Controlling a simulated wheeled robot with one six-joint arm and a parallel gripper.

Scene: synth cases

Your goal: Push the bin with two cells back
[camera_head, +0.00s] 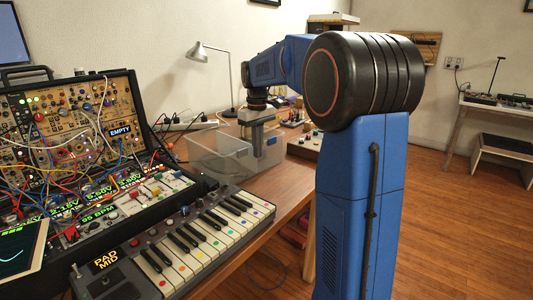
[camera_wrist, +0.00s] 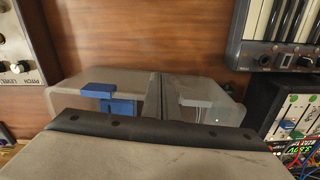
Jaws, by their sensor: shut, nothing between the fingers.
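The bin (camera_head: 212,150), a translucent grey box, stands on the wooden table behind the keyboard. My gripper (camera_head: 258,153) points down at the bin's right part in the head view. Its fingers are shut with nothing between them; I cannot tell whether they touch the bin. In the wrist view the bin (camera_wrist: 65,92) shows a divider between two cells. A blue piece shows over its left cell and a grey piece over its right; I cannot tell what they are. The grey gripper body (camera_wrist: 160,155) hides the bin's lower part.
A keyboard (camera_head: 205,238) lies in front of the bin, and a synth case (camera_head: 65,120) with many cables stands to its left. A desk lamp (camera_head: 197,52) stands behind the bin. A tray of small parts (camera_head: 303,145) sits to its right.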

